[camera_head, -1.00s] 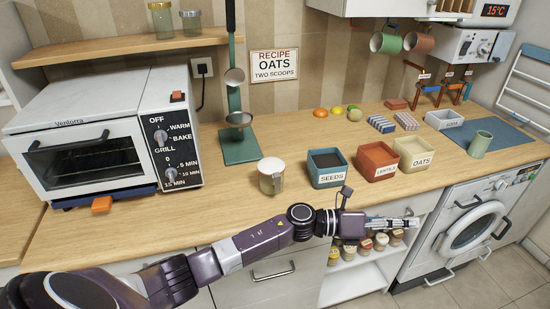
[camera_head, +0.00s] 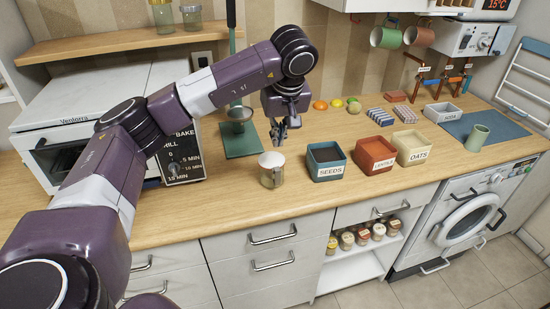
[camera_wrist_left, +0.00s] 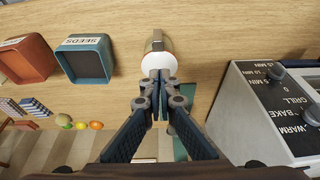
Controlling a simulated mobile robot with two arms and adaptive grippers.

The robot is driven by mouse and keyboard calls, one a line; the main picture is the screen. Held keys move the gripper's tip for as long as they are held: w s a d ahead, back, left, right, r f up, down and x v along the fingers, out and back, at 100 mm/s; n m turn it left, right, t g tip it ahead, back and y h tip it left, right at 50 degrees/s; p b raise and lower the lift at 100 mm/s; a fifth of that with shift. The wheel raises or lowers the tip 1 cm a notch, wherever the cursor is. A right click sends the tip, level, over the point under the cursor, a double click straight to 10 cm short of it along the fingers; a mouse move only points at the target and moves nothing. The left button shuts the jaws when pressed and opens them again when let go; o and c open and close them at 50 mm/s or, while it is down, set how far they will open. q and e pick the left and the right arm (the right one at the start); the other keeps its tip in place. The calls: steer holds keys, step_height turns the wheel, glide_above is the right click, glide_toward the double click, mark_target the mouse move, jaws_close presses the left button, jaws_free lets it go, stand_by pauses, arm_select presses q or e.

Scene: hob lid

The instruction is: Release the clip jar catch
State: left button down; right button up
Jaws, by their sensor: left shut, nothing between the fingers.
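The clip jar (camera_head: 271,176) stands on the wooden worktop, upright, with a white lid and a glass body. In the left wrist view its white lid (camera_wrist_left: 158,62) is partly hidden behind my fingertips, and a metal catch (camera_wrist_left: 157,42) sticks out on the far side of the lid. My left gripper (camera_head: 280,138) points down, above and just behind the jar in the head view. Its fingers (camera_wrist_left: 160,82) are shut with nothing between them. I cannot tell whether they touch the lid. My right gripper is not in view.
Open SEEDS (camera_head: 327,160), LENTILS (camera_head: 374,155) and OATS (camera_head: 412,147) boxes stand right of the jar. The green stand (camera_head: 240,140) is behind it to the left. The oven (camera_head: 70,110) is at the left, partly hidden by my arm. Worktop in front of the jar is clear.

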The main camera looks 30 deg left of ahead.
mark_target(274, 164)
arm_select(q)
steer(key=shift+f, duration=0.15)
steer(key=p+x, duration=0.3)
steer(key=x, duration=0.5)
steer(key=shift+w+f, duration=0.15)
steer(key=shift+f, duration=0.15)
steer(key=shift+w+a+f, duration=0.15)
steer(key=shift+f, duration=0.35)
